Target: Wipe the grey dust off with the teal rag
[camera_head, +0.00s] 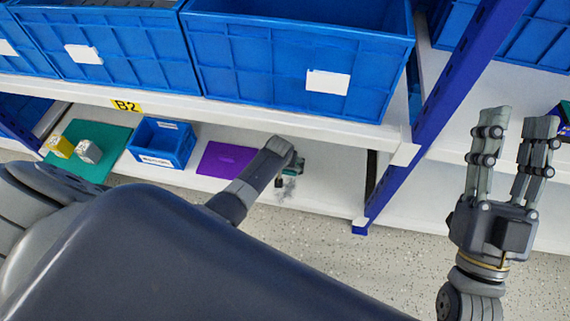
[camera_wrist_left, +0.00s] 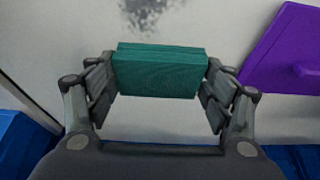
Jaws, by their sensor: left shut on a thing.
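The teal rag (camera_wrist_left: 160,72) is a folded block held between the fingers of my left gripper (camera_wrist_left: 160,84). In the head view the left gripper (camera_head: 291,172) is low over the white lower shelf, with part of it hidden by my arm. The grey dust (camera_wrist_left: 148,12) is a dark speckled patch on the white surface, just beyond the rag in the left wrist view and cut by the picture's top edge. It also shows as a faint smudge (camera_head: 286,192) in the head view. I cannot tell whether the rag touches the shelf. My right gripper (camera_head: 516,122) is open and empty at the right.
A purple plate (camera_head: 224,160) lies beside the left gripper. Further left are a small blue bin (camera_head: 162,142) and a teal mat (camera_head: 104,135) with a yellow block and a grey block. The upper shelf edge (camera_head: 240,113) with large blue crates hangs above; a blue post (camera_head: 432,110) stands right.

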